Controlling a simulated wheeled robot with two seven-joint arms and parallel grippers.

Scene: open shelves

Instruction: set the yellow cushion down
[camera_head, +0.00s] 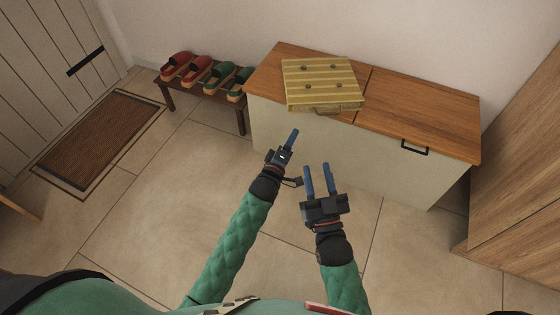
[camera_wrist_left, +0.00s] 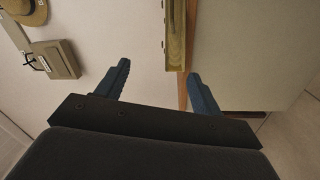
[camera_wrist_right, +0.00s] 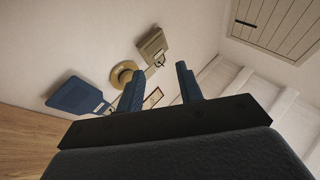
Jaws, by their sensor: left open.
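The yellow cushion (camera_head: 322,80), striped and tufted with a loop handle at its front, lies flat on the wooden top of the low bench. Its front left corner is at or slightly past the bench's front edge. Its edge shows narrowly in the left wrist view (camera_wrist_left: 175,38). My left gripper (camera_head: 291,142) is open and empty, in front of the bench and apart from the cushion. One of its fingers is hard to make out in the head view. My right gripper (camera_head: 318,167) is open and empty, lower and to the right, its two blue fingers apart.
The bench top (camera_head: 425,120) is bare to the right of the cushion; a dark handle (camera_head: 414,148) is on its front. A shoe rack (camera_head: 207,96) with red and green shoes stands left. A wooden cabinet (camera_head: 515,170) is right. Hats and bags hang on the wall. The floor in front is clear.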

